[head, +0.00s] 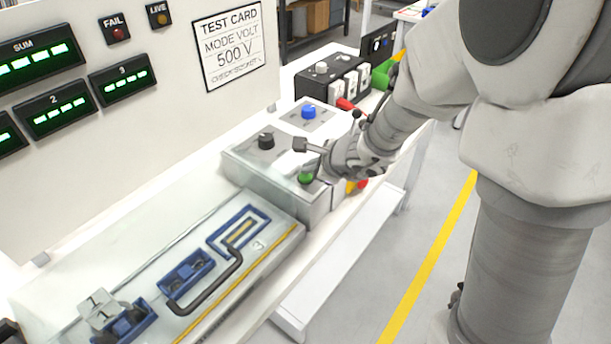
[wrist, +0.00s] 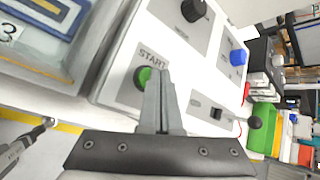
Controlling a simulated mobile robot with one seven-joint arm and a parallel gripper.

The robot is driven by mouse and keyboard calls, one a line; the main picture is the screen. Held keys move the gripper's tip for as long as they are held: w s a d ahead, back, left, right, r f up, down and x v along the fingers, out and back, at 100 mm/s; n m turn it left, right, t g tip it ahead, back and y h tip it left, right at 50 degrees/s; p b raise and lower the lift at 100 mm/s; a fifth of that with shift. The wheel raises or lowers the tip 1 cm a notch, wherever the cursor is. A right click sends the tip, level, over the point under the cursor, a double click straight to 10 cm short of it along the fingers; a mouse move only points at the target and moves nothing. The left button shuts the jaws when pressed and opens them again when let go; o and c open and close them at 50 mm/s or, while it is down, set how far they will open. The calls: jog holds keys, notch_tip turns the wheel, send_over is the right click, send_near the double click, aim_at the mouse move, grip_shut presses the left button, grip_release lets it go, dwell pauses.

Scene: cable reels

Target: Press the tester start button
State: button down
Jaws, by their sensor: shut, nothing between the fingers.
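The tester (head: 285,160) is a grey box on the white bench, with a black knob (head: 266,139) and a blue knob (head: 308,112) on top. Its green start button (head: 306,177) sits near the front edge, and it also shows in the wrist view (wrist: 143,77) beside the START label (wrist: 152,55). My gripper (wrist: 158,75) is shut and empty, with its fingertips right beside the green button and covering part of its right side. I cannot tell whether the tips touch it. In the head view my wrist hides part of the tester's right side.
A fixture panel (head: 150,270) with blue holders and a black handle lies to the left. A test card (head: 228,46) and green displays are on the upright panel behind. A lever with a black ball (wrist: 254,122) stands right of my gripper. A black box (head: 325,78) stands farther back.

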aim_at(310, 178)
jog(key=shift+f+b, duration=0.45)
jog(key=shift+b, duration=0.15)
dwell(0.5)
jog(key=shift+r, duration=0.15)
jog(key=shift+r+p, duration=0.6)
jog(key=shift+r, duration=0.1)
jog(key=shift+r, duration=0.1)
jog(key=shift+r+p, duration=2.05)
jog(key=shift+r, duration=0.35)
